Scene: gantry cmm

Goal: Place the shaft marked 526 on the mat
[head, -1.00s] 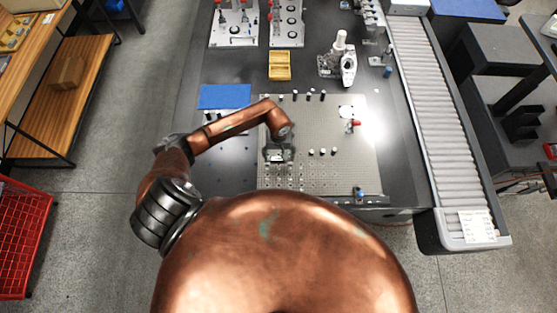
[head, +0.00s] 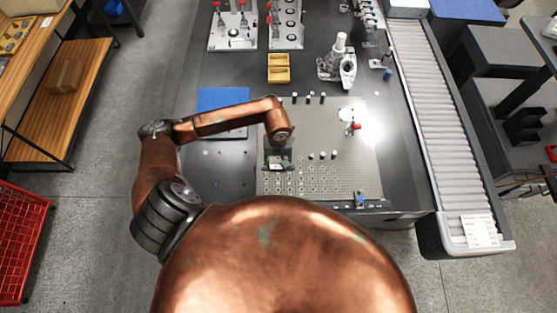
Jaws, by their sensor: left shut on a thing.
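The blue mat (head: 222,96) lies flat on the dark table at the left, behind my left forearm, which covers its front part. My left gripper (head: 277,166) points down over the left part of the perforated metal plate (head: 345,180). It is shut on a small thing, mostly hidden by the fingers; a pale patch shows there. Several small shafts with black and white ends stand on the plate, such as a back group (head: 309,97) and a front group (head: 322,155). No number is legible, so I cannot tell which is 526. My right gripper is out of view.
A yellow bin (head: 278,68) stands behind the plate. A white and grey instrument (head: 340,62) stands at the back right, and a red-topped clamp (head: 352,127) on the plate's right. A roller conveyor (head: 440,130) runs along the right side. Bare table lies left of the mat.

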